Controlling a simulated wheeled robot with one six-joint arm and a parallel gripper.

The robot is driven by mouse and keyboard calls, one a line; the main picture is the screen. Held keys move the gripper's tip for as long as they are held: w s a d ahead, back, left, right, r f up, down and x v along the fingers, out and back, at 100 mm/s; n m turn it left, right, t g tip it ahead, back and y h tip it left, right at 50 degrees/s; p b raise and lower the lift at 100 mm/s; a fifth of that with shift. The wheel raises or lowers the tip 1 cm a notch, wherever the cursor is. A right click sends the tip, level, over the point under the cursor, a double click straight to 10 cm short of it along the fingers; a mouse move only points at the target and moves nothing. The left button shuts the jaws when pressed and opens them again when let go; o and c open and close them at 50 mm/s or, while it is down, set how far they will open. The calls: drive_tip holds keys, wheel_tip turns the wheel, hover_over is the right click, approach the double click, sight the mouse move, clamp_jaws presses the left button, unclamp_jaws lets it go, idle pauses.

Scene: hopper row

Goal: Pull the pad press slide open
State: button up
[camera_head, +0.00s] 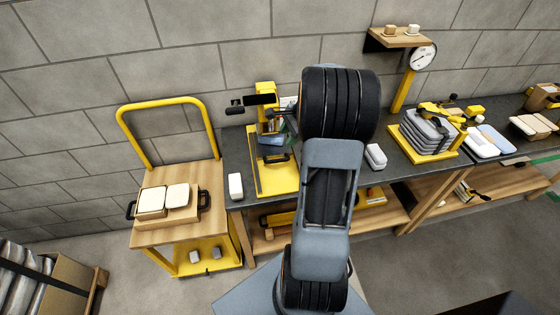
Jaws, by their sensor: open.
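The pad press (266,98) stands on the dark bench, left of my arm. It has a yellow upright, a dark head and a long yellow base plate (268,182) reaching to the bench's front edge. A black bar handle (276,158) lies across the plate in front of the dark block under the head. I take this handle to be on the slide; how far the slide is out I cannot tell. My raised arm hides the area right of the press.
A yellow-handled cart (165,233) with a wooden tray stands left of the bench. A white block (235,186) lies left of the press, another white block (375,156) right of my arm. A yellow scale (425,140) with grey bags stands farther right. Floor before the cart is clear.

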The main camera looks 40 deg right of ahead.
sight(280, 160)
drive_tip(key=w+f, duration=0.1)
drive_tip(key=f, duration=0.4)
drive_tip(key=w+f+m, duration=0.1)
drive_tip(key=w+f, duration=0.1)
drive_tip(key=f, duration=0.3)
drive_tip(key=w+f+m+p, duration=0.1)
drive_tip(key=f, duration=0.4)
drive_tip(key=shift+w+a+f, duration=0.1)
drive_tip(key=shift+w+a, duration=0.05)
drive_tip(key=shift+w, duration=0.15)
clamp_jaws()
